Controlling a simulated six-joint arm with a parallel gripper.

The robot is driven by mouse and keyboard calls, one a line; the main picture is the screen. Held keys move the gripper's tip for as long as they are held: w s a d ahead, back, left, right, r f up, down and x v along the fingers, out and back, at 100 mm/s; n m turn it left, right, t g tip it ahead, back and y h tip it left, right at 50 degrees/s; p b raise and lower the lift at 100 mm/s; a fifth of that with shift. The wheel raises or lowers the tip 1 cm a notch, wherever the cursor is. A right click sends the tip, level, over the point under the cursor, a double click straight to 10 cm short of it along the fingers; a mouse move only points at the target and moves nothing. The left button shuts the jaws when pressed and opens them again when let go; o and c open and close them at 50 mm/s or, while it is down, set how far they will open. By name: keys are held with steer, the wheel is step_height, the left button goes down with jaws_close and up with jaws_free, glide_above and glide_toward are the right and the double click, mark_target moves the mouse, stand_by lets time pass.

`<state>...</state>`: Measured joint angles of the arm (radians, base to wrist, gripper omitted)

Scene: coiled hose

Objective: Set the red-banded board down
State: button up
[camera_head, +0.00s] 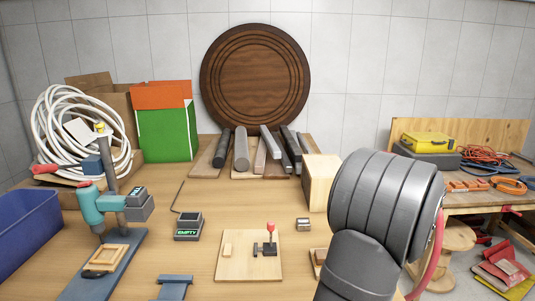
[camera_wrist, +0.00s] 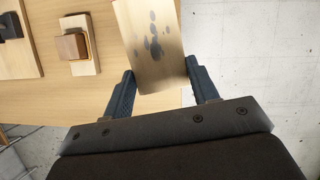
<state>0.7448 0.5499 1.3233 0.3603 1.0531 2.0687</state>
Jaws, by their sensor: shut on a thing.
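My gripper (camera_wrist: 159,65) is shut on a pale wooden board (camera_wrist: 150,35) with dark grey spots on its visible face; no red band shows on that face. The board's far end runs out of the top of the wrist view. In the head view, a pale wooden block shape (camera_head: 320,182) shows just left of my dark arm and seems to be this held board. My fingers are hidden there behind the arm.
A board with a red-knobbed lever (camera_head: 235,268) and a small brown block on a board (camera_wrist: 72,45) lie nearby. A teal drill (camera_head: 90,207), a blue bin (camera_head: 25,232) and a white coiled hose (camera_head: 62,120) are left. Bare tabletop (camera_head: 255,207) shows mid-table. The table edge is close right.

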steer(key=s+a+r+n+g+y, duration=0.1)
steer(key=s+r+n+g, duration=0.25)
steer(key=n, duration=0.95)
steer(key=s+r+n+g+y, duration=0.1)
steer(key=s+r+n+g, duration=0.3)
steer(key=n, duration=0.9)
steer(key=w+a+f+m, duration=0.2)
steer(key=w+a, duration=0.1)
steer(key=a, duration=0.5)
steer(key=w+a+f+m+t+y, duration=0.15)
steer(key=w+a, duration=0.25)
steer(key=a, duration=0.4)
steer(key=w+a+f+m, duration=0.2)
steer(key=w+a, duration=0.1)
steer(key=a, duration=0.6)
steer(key=w+a+f+m, duration=0.1)
steer(key=a+f, duration=0.1)
steer(key=a, duration=0.7)
steer(key=w+a+f+m+t, duration=0.1)
steer(key=a+f+m, duration=0.1)
steer(key=a, duration=0.7)
steer(key=w+a+f+m, duration=0.1)
steer(key=a+f, duration=0.3)
steer(key=a, duration=0.5)
steer(key=shift+a+f+m, duration=0.25)
steer(key=shift+a+m, duration=0.1)
steer(key=shift+a+f, duration=0.35)
steer(key=shift+a, duration=0.05)
steer(key=shift+f, duration=1.9)
